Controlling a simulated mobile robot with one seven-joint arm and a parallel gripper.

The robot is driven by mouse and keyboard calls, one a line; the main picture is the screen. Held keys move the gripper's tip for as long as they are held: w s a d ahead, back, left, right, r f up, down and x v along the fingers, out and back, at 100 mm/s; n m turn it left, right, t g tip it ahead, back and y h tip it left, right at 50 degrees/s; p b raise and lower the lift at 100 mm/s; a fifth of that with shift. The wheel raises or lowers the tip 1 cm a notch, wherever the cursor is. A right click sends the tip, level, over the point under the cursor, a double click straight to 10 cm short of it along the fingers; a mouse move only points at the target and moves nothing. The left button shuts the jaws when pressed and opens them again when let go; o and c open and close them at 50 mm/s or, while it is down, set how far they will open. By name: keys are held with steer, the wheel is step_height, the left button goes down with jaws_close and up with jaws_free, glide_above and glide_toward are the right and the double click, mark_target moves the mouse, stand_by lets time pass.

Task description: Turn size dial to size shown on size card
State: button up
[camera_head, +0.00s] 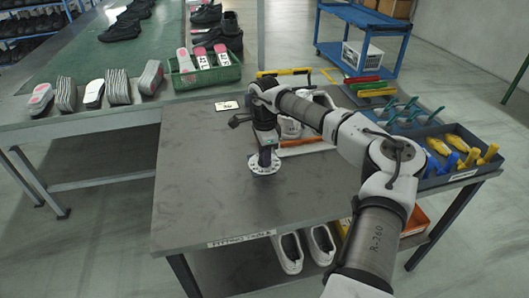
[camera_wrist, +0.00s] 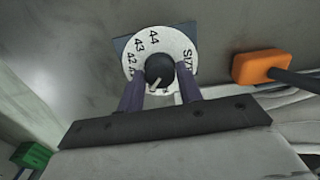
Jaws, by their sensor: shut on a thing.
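The size dial (camera_head: 263,168) is a white disc with printed marks on the near part of the grey table. In the wrist view the dial (camera_wrist: 137,56) shows 42, 43, 44 and part of the word SIZE; its other marks are hidden. My gripper (camera_head: 265,156) points down over the dial. In the wrist view my gripper (camera_wrist: 160,82) has its two dark fingers on either side of the black knob (camera_wrist: 160,67), shut on it. A pale pointer sticks out between the fingers. A small pale card (camera_head: 227,105) lies at the table's back edge; its print is too small to read.
A grey bin (camera_head: 455,180) of yellow and blue tools stands at the table's right. A green basket (camera_head: 205,75) with insoles is on the bench behind. The table's left part is clear.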

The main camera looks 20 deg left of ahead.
steer(key=shift+n, duration=1.1)
steer(key=o, duration=1)
step_height(320, 180, up, 14)
steer(key=shift+f+b, duration=0.1)
steer(key=shift+b, duration=0.35)
